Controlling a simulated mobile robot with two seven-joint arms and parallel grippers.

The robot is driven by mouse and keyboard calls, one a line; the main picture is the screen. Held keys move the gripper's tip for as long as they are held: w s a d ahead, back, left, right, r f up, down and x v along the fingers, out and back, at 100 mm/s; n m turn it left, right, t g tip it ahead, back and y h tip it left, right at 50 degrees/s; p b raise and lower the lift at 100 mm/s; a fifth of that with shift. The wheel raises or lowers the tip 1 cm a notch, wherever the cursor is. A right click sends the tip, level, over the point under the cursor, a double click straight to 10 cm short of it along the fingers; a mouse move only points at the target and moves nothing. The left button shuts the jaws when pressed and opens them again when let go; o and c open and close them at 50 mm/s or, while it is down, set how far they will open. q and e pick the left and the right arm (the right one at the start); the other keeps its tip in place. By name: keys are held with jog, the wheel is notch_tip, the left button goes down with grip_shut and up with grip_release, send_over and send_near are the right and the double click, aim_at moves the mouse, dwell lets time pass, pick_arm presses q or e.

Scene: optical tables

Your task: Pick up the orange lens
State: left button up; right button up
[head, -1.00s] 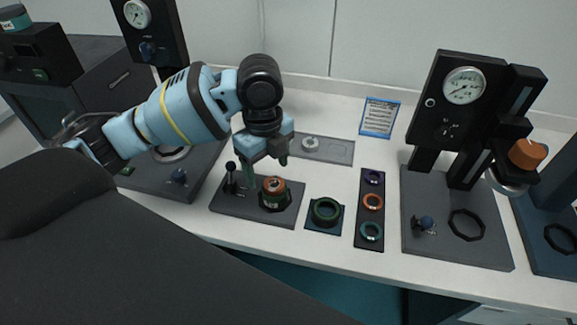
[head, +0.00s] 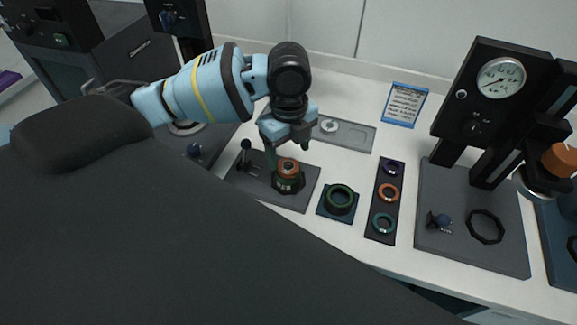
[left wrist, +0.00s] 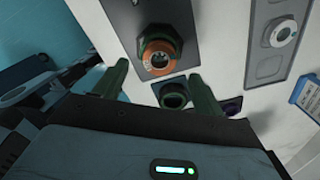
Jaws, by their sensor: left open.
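The orange lens (head: 388,192) is a ring in the middle of a dark upright-running strip (head: 371,228), between a purple ring (head: 391,168) and a teal ring (head: 383,223). My left gripper (head: 288,153) is open and empty, to the left of the strip, above an orange-topped round part (head: 288,167) on a grey plate. In the left wrist view the open fingers (left wrist: 158,72) show with that orange-topped part (left wrist: 158,55) between and beyond them. The purple ring (left wrist: 232,105) shows partly behind one finger; the orange lens is hidden there. My right gripper is not in view.
A dark green ring (head: 340,198) sits on a small blue plate between the gripper and the strip. A blue-framed card (head: 405,104) lies behind the strip.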

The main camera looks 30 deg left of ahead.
aim_at(289, 165)
pick_arm(q)
jog(key=shift+f, duration=2)
jog(key=shift+c, duration=0.3)
jog(key=c, duration=1)
jog(key=shift+r, duration=0.2)
jog(key=shift+r, duration=0.5)
notch_tip(289, 165, up, 2)
jog(key=shift+r, duration=0.25)
jog(key=s, duration=0.5)
jog(key=s+a, duration=0.1)
jog(key=s, duration=0.4)
jog(key=s+a+r, duration=0.1)
jog(key=s, duration=0.5)
jog(key=shift+a+r+p, duration=0.1)
jog(key=shift+a+p, duration=0.15)
jog(key=shift+p, duration=0.1)
